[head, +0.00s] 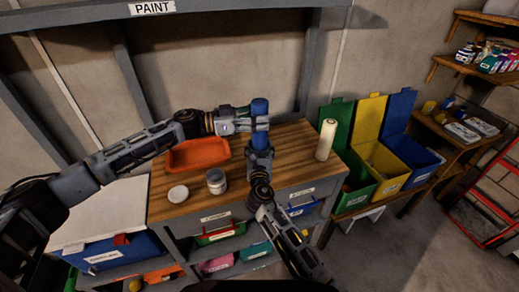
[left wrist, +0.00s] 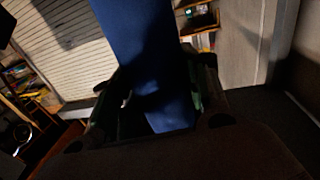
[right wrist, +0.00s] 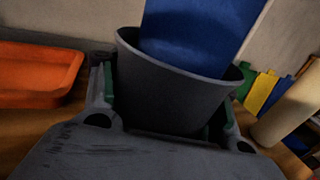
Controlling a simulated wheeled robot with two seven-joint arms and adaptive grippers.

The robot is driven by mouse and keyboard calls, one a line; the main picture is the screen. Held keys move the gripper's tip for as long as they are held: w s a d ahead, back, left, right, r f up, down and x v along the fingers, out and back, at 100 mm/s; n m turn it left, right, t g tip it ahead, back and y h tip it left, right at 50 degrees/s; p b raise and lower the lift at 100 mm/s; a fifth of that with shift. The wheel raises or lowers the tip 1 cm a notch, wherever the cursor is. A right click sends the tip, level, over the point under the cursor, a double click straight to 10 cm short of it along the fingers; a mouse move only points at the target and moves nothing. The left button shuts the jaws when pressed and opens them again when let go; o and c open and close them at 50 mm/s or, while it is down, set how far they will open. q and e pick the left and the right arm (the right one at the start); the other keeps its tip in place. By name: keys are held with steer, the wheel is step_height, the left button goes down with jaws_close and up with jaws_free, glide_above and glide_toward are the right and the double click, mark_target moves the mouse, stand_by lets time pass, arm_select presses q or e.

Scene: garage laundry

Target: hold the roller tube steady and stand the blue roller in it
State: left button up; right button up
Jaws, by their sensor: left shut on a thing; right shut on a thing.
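The blue roller (head: 260,107) stands nearly upright over the workbench. My left gripper (head: 258,124) is shut around it; the left wrist view shows the roller (left wrist: 150,65) between the fingers. The grey roller tube (right wrist: 175,92) is in my right gripper (right wrist: 168,105), shut around its wall. In the right wrist view the roller (right wrist: 200,35) leans a little in the tube's open mouth, its lower end hidden behind the near rim. How deep it sits cannot be told. In the head view my right gripper (head: 260,154) mostly hides the tube.
An orange tray (head: 197,154), a jar (head: 216,181) and a white lid (head: 178,193) lie left on the wooden workbench (head: 290,168). A white roller (head: 326,140) stands at its right end. Green, yellow and blue bins (head: 383,165) stand further right.

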arm_select(q)
steer(key=shift+f, duration=1.05)
steer(key=o, duration=1.1)
steer(key=shift+a, duration=0.1)
steer(key=shift+s+a, duration=0.35)
steer(key=shift+a, duration=1.6)
steer(key=shift+s+a, duration=0.3)
steer(key=shift+a, duration=1.65)
steer(key=shift+s+a, duration=0.35)
steer(key=shift+a, duration=1.6)
